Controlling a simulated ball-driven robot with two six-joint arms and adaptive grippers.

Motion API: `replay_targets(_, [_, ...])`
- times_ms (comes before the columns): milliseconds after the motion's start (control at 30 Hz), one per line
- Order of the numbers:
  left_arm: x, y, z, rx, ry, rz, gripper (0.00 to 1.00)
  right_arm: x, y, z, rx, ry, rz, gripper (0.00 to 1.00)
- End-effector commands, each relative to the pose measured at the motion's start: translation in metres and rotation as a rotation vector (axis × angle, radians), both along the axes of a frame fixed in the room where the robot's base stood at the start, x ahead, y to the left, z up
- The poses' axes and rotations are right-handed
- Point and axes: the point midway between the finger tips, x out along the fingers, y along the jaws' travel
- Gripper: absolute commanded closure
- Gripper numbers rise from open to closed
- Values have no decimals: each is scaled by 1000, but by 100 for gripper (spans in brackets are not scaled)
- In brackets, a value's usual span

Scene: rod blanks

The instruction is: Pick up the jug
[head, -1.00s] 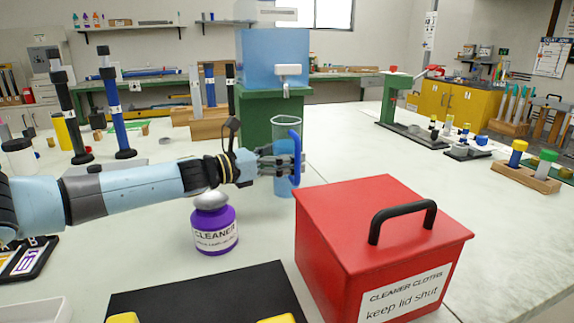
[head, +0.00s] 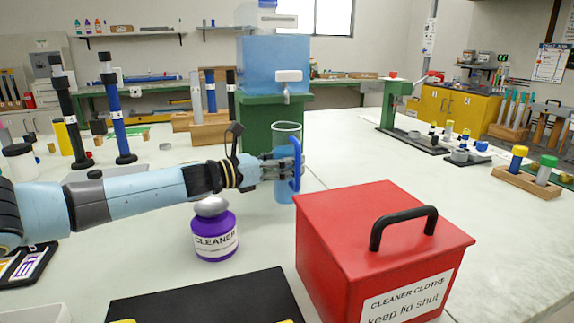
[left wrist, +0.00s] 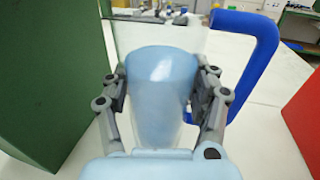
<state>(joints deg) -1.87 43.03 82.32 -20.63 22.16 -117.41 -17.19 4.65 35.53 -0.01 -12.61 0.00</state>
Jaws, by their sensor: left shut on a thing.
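The jug (head: 286,132) is a tall, clear, pale blue vessel with a thick blue handle. It stands upright in the middle of the head view, in front of the green stand. In the left wrist view the jug (left wrist: 160,95) sits between the two fingers, with its blue handle (left wrist: 262,60) to the right. My left gripper (head: 284,168) is shut on the jug's body, one finger on each side. My right gripper is not in view.
A red box with a black handle (head: 380,250) stands close to the jug at front right. A purple cleaner bottle (head: 214,240) stands below my left forearm. The green stand (head: 262,115) with a blue water tank (head: 270,62) is just behind.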

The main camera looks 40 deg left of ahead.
Motion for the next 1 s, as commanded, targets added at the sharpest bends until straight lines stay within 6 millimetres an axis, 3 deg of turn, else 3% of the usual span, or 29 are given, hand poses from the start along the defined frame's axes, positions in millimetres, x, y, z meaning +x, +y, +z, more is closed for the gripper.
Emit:
replay_targets(333, [0, 0, 9, 2, -1, 0, 92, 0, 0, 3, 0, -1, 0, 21])
replay_targets(567, [0, 0, 45, 3, -3, -3, 92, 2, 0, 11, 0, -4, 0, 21])
replay_targets(700, [1, -27, 58, -1, -4, -4, 92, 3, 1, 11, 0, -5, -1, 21])
replay_targets(1000, [3, -56, 77, -2, -3, -1, 92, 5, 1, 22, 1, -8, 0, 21])
